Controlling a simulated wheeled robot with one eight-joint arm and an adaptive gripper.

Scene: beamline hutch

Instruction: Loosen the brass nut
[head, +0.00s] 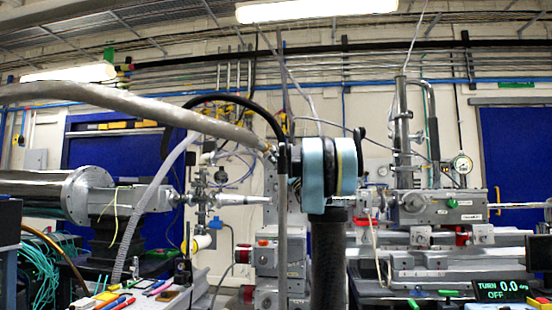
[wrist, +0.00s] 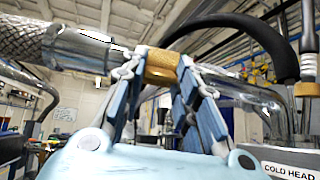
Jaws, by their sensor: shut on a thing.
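The brass nut (wrist: 162,67) shows in the wrist view, on the pipe joint between a bright metal sleeve on the left and a shiny pipe on the right. My gripper (wrist: 161,63) is shut on it, with one blue-grey finger on each side. The fingers hide part of the nut's sides. In the head view my gripper's light-blue body (head: 328,172) is at the centre, near the end of the braided hose. Its fingertips cannot be made out there, and I cannot make out the nut.
The thick braided hose (head: 140,106) comes in from the left; a black hose (head: 235,97) arches over the joint. A "COLD HEAD" label (wrist: 289,171) is below right. A display (head: 502,290) reads "TURN 0.0 OFF". Beamline equipment stands on both sides; pens and tools lie lower left.

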